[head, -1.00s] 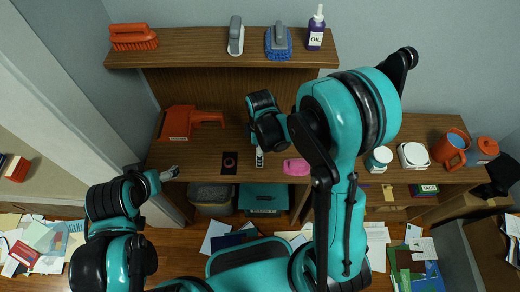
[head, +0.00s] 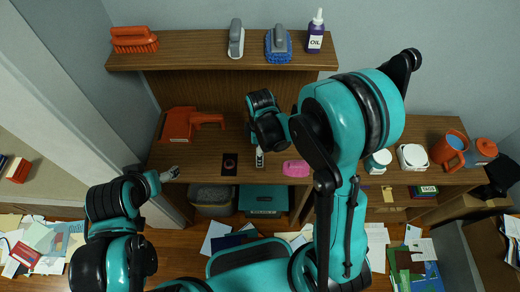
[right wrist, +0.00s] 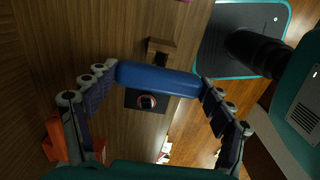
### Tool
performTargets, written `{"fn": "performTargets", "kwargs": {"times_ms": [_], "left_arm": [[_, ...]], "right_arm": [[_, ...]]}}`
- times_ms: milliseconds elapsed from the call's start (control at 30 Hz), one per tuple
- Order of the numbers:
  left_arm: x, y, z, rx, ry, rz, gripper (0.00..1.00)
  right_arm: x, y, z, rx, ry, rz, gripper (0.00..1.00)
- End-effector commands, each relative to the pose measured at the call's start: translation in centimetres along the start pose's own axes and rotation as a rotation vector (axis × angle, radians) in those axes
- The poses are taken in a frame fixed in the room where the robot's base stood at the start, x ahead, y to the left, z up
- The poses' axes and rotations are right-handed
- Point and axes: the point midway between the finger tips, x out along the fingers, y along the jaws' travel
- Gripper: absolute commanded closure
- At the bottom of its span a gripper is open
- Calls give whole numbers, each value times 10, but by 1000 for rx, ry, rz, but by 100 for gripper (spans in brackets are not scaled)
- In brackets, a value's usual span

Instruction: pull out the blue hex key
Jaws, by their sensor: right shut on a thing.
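The blue hex key (right wrist: 158,80) shows in the right wrist view as a thick blue bar lying across between the fingers. My right gripper (right wrist: 157,82) is shut on it, with one finger at each end of the bar. In the head view my right gripper (head: 260,158) is over the front part of the desk, and the hex key cannot be made out there. My left gripper (head: 171,173) is at the desk's left front edge, away from the key. It is too small to tell whether it is open or shut.
A black square plate with a red-ringed hole (head: 229,163) lies on the desk left of my right gripper. A pink object (head: 296,168) is to its right. An orange tool (head: 190,122) lies at the back left. A shelf (head: 190,57) with brushes and an oil bottle (head: 315,32) stands behind.

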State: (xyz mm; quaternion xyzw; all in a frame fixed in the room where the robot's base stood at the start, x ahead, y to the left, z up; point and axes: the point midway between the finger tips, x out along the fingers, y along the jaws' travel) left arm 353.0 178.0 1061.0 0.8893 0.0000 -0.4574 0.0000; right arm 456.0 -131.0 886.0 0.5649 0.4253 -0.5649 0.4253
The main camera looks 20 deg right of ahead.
Motion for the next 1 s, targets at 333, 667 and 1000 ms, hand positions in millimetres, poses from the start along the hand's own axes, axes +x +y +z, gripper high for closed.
{"fn": "performTargets", "kwargs": {"times_ms": [333,667,1000], "left_arm": [[0,0,0,0,0,0,19],[-10,0,-7,0,0,0,19],[-22,0,-16,0,0,0,19]], "right_arm": [[0,0,0,0,0,0,78],[-17,0,0,0,0,0,78],[-38,0,0,0,0,0,78]]}}
